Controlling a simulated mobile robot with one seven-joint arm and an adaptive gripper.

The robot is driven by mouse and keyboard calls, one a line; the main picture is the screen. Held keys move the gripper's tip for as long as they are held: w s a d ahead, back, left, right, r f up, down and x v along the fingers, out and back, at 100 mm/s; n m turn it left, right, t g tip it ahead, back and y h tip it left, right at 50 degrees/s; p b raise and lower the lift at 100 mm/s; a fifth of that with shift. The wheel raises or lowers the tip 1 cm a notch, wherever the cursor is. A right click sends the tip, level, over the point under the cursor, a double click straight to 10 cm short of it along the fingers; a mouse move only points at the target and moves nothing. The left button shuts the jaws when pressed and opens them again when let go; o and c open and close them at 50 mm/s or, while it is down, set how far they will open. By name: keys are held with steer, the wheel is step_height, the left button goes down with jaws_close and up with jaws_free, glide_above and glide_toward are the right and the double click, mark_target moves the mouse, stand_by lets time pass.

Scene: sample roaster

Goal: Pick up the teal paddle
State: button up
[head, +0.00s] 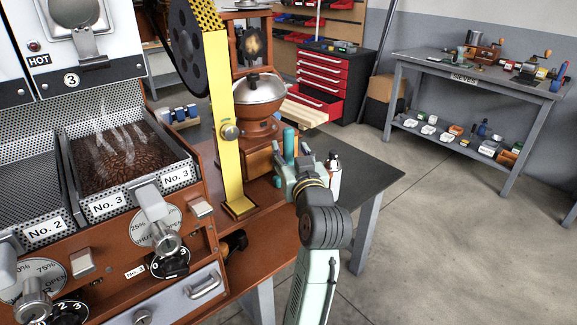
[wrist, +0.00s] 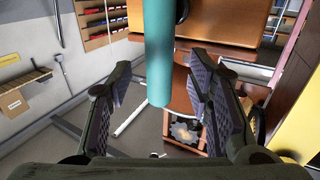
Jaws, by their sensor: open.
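The teal paddle shows in the head view as an upright teal rod (head: 289,143) at my gripper, beside the wooden box of the grinder. In the wrist view the teal paddle (wrist: 160,55) is a smooth round bar coming down from the top edge, its lower end free. My gripper (wrist: 158,82) is open, with one ridged finger on each side of the bar. In the head view my gripper (head: 282,166) partly covers the rod. How deep the bar sits between the fingers I cannot tell.
The copper roaster (head: 120,240) with its yellow post (head: 226,120) stands close on the left. A grinder with a metal dome (head: 258,90) is just behind my gripper. A white bottle (head: 334,178) stands close right on the dark tabletop (head: 370,172). The floor to the right is clear.

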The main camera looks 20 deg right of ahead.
mark_target(290, 149)
steer(key=w, duration=0.3)
steer(key=shift+w+d+f+p, duration=0.1)
steer(key=shift+d+p, duration=0.15)
steer(key=shift+p, duration=0.05)
jaws_close()
stand_by(0.3)
